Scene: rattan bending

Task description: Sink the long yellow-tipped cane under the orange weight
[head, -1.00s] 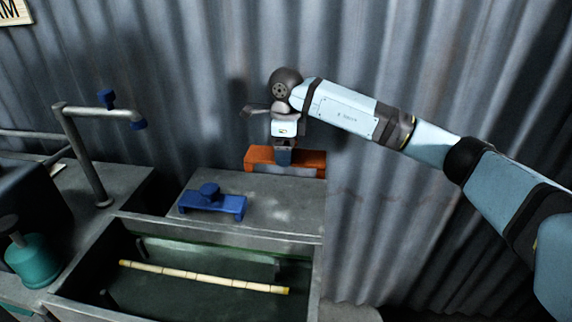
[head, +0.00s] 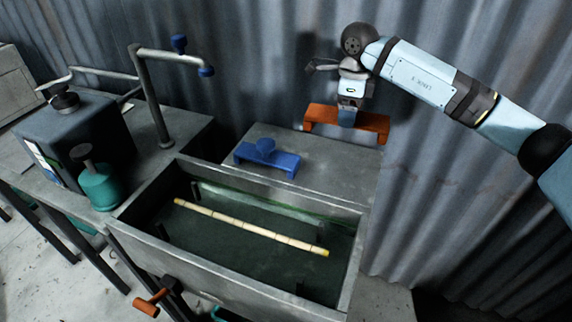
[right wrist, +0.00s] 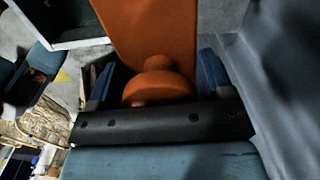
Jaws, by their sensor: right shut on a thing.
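The long cane (head: 250,228), pale with dark joints, lies slanted in the dark liquid of the grey trough (head: 215,275). Its yellow tip (head: 323,252) is at the right end. The orange weight (head: 375,122) is away from the cane, at the back edge of the ledge behind the trough, and appears raised. My right gripper (head: 347,112) is shut on its knob from above. In the right wrist view the round orange knob (right wrist: 158,88) sits between the blue fingers, with the orange bar stretching beyond. My left gripper is not in view.
A blue weight (head: 267,158) stands on the grey ledge (head: 330,175) between trough and wall. A bent pipe (head: 150,100), a dark box (head: 75,140) and a teal bottle (head: 99,186) are at left. The corrugated wall (head: 440,180) is close behind the orange weight.

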